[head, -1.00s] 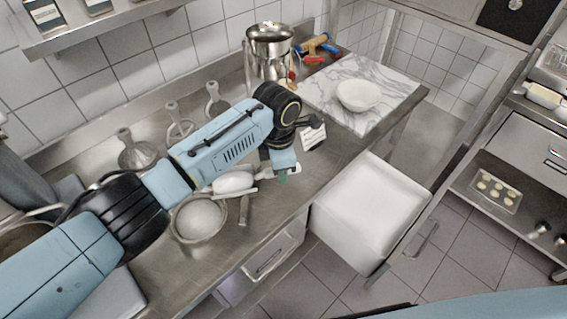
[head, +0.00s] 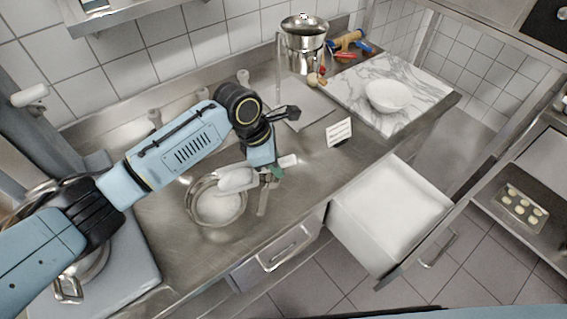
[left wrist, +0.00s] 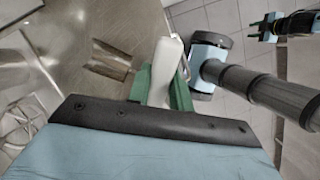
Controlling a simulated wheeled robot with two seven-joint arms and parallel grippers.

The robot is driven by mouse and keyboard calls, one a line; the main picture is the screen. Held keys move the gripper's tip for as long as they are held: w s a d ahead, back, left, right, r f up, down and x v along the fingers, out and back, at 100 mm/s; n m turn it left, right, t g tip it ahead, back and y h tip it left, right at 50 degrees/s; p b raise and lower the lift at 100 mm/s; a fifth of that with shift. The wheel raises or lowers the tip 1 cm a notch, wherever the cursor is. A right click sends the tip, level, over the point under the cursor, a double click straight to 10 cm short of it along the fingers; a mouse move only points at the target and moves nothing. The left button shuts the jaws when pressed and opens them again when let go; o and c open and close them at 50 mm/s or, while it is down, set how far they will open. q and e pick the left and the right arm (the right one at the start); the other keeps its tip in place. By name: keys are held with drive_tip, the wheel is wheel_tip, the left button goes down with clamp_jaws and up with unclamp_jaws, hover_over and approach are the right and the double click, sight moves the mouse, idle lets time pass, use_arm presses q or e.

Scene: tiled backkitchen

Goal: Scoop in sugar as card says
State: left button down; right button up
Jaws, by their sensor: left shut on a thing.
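My left gripper (head: 277,172) is shut on the handle of a white scoop (head: 238,180). In the left wrist view its green fingers (left wrist: 163,88) clasp the white handle (left wrist: 166,60). The scoop's head is over the far right part of a round metal bowl (head: 189,207) of white, sugar-like contents (head: 218,208); I cannot tell whether it touches them or is loaded. The card (head: 338,131) stands on the counter to the right, its text unreadable. A white bowl (head: 388,95) sits on the marble slab (head: 345,88). My right gripper (left wrist: 266,28) appears small in the left wrist view.
A flat metal strip (head: 265,198) lies beside the metal bowl. A steel pot (head: 303,45) stands at the back. A white bin (head: 390,212) is at the counter's front right.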

use_arm(q)
drive_tip(key=shift+a+r+h+b, duration=0.15)
drive_tip(key=shift+a+r+h, duration=0.3)
drive_tip(key=shift+a, duration=0.2)
drive_tip(key=shift+a+r+h+b, duration=0.15)
drive_tip(key=shift+a+r+h, duration=0.25)
drive_tip(key=shift+a, duration=0.25)
drive_tip(key=shift+a+r+h+b, duration=0.25)
drive_tip(key=shift+a+h+b, duration=0.35)
drive_tip(key=shift+b, duration=0.4)
drive_tip(key=shift+s+a+r+h+p, duration=0.1)
drive_tip(key=shift+a+r+h+p, duration=0.4)
drive_tip(key=shift+a+r, duration=0.15)
drive_tip(key=a+r+h, duration=0.2)
drive_tip(key=a+h, duration=0.3)
drive_tip(key=a, duration=0.3)
drive_tip(key=shift+r, duration=0.4)
drive_tip(key=shift+s, duration=0.1)
drive_tip(key=shift+r, duration=0.1)
